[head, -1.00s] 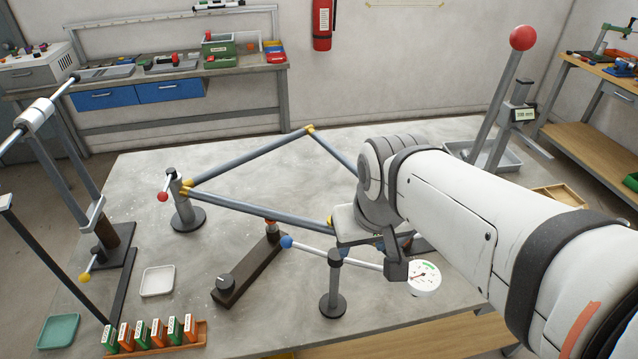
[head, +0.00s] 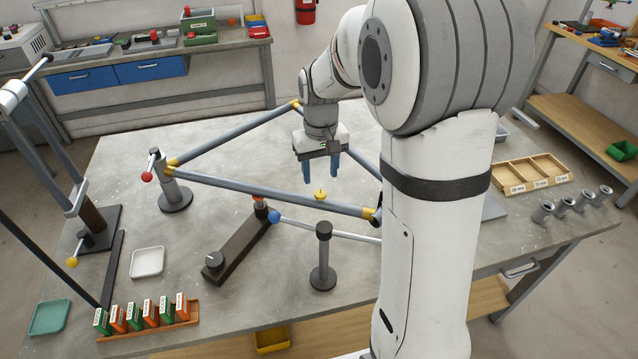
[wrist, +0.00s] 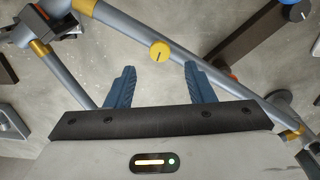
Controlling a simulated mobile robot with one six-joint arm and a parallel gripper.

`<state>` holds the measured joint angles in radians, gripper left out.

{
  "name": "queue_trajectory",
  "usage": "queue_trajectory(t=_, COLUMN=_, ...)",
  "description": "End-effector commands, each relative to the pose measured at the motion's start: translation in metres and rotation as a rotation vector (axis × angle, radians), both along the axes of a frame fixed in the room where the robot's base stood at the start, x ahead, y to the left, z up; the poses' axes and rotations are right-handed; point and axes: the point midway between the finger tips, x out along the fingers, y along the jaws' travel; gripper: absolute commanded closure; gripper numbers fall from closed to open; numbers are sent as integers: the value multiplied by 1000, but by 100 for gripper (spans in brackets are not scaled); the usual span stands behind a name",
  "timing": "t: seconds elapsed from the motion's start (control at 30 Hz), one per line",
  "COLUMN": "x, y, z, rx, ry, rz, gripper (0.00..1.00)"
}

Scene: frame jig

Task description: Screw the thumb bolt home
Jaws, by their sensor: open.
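The thumb bolt shows as a yellow round knob (head: 320,194) standing on the lower grey tube (head: 250,193) of the triangular frame. In the wrist view the yellow knob (wrist: 160,51) lies just beyond my fingertips, centred between them. My gripper (head: 321,172) has two blue fingers, spread and empty, pointing down a little above and behind the tube. The wrist view shows the same open gripper (wrist: 160,70), with nothing between the fingers. How far the bolt is screwed in, I cannot tell. My arm hides the frame's right end in the head view.
A red-ball clamp post (head: 173,182) holds the frame's left corner. A dark bar with a black knob (head: 213,260) and a short post with a blue-ball rod (head: 323,255) stand in front. A card rack (head: 150,324) and white tray (head: 147,262) sit left. Table behind the frame is clear.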

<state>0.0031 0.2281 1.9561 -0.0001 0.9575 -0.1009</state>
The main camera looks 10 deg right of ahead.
Motion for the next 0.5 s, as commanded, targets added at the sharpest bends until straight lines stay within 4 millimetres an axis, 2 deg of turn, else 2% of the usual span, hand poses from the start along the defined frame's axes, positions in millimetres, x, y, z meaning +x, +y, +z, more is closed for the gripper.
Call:
queue_trajectory(t=0.2, x=-1, y=0, z=-36, rx=1, ry=5, rz=-1, gripper=51)
queue_trajectory(t=0.33, x=-1, y=0, z=-49, rx=0, ry=2, rz=-2, gripper=51)
queue_trajectory(t=0.5, x=-1, y=-1, z=-56, rx=0, ry=1, rz=-2, gripper=51)
